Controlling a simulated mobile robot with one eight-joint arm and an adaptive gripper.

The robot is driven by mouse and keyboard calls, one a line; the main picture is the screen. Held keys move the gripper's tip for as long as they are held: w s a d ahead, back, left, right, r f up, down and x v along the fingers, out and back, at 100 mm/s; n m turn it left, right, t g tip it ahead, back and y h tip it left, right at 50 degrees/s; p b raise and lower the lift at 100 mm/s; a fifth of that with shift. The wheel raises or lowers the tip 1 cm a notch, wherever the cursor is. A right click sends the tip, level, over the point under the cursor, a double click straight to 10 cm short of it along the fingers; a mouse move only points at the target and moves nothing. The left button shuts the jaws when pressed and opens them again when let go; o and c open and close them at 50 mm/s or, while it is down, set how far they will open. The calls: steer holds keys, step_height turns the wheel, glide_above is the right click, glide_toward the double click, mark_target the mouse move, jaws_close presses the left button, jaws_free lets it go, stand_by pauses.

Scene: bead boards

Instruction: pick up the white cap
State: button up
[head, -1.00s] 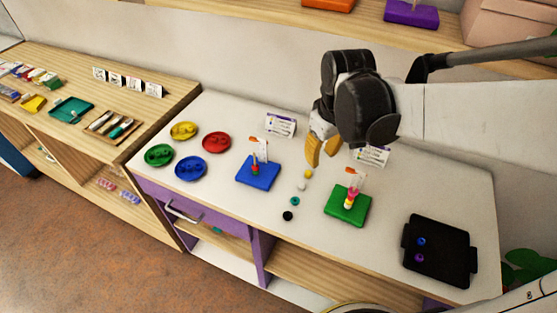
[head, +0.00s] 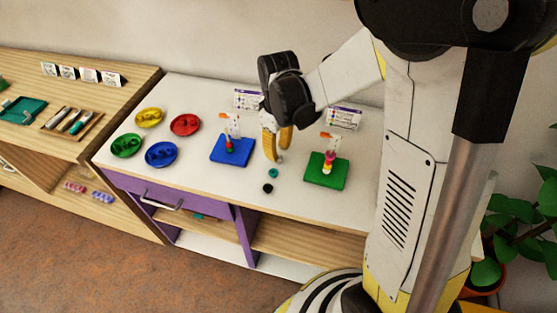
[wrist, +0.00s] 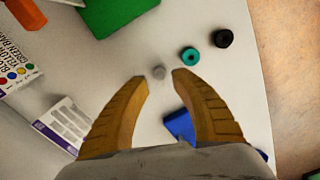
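The white cap (wrist: 158,72) is small and pale grey-white in the wrist view. It lies on the white tabletop between the tips of my gripper (wrist: 159,76). The two yellow fingers are apart, one on each side of it, and I cannot tell whether they touch it. In the head view my gripper (head: 279,154) points down at the table between the blue board and the green board. The cap there is small and mostly lost at the fingertips.
A teal bead (wrist: 190,55) and a black bead (wrist: 222,38) lie in line beside the cap. The blue board (head: 232,149) and green board (head: 326,171) stand on either side with posts. Printed cards (head: 343,117) stand behind. Coloured dishes (head: 161,154) are at the left.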

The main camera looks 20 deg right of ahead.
mark_target(279, 159)
step_height(279, 159, down, 3)
steer(key=shift+f+b, duration=0.2)
steer(key=shift+b, duration=0.4)
steer(key=shift+r, duration=0.1)
steer(key=c, duration=0.5)
